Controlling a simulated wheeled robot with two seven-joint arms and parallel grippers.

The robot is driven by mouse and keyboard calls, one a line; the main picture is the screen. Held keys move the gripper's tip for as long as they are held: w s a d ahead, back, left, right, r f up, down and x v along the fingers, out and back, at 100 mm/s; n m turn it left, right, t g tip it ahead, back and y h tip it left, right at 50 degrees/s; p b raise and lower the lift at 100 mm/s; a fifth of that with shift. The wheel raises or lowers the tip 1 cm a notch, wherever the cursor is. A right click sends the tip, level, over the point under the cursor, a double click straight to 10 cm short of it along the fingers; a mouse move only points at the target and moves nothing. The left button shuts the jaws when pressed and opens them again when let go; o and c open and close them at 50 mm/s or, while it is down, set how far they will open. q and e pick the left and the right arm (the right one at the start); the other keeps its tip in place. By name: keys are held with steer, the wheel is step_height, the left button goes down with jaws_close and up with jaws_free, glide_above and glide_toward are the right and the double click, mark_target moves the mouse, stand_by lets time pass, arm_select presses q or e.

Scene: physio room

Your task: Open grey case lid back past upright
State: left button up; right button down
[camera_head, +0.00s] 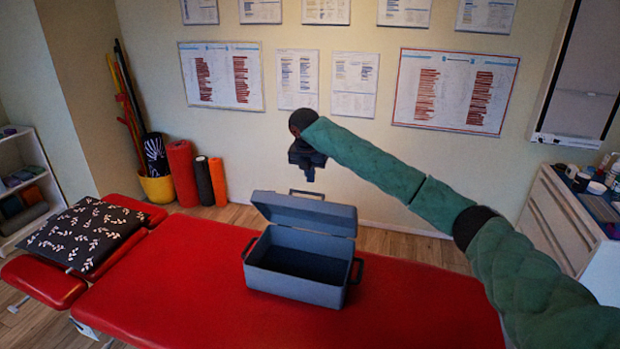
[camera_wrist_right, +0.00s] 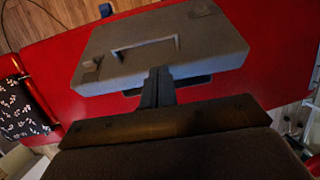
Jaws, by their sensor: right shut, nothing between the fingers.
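The grey case (camera_head: 297,264) stands on the red treatment table, with its open top facing up and its inside looking empty. Its lid (camera_head: 305,213) is raised at the back edge and leans back, with a handle on its far edge. My right gripper (camera_head: 308,175) is above the lid, shut and empty, apart from it in the head view. In the right wrist view the lid's outer face (camera_wrist_right: 150,48) with its handle lies beyond the shut fingertips (camera_wrist_right: 158,75); I cannot tell whether they touch it. My left gripper is not in view.
The red table (camera_head: 180,275) has clear room around the case. A dark patterned pillow (camera_head: 83,235) lies at its left end. Rolled mats (camera_head: 183,173) stand by the wall. A white cabinet (camera_head: 565,220) is at the right.

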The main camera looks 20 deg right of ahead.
mark_target(312, 193)
steer(key=p+x, duration=0.1)
steer(key=x, duration=0.2)
steer(key=shift+w+d+f, duration=0.15)
steer(key=shift+w+f, duration=0.05)
steer(key=shift+f, duration=0.1)
steer(key=p+x, duration=0.2)
steer(key=x, duration=0.1)
steer(key=shift+f, duration=0.15)
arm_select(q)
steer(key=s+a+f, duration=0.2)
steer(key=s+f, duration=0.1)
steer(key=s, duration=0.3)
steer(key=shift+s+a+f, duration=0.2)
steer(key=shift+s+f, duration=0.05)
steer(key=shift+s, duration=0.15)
arm_select(e)
steer(key=shift+x, duration=0.95)
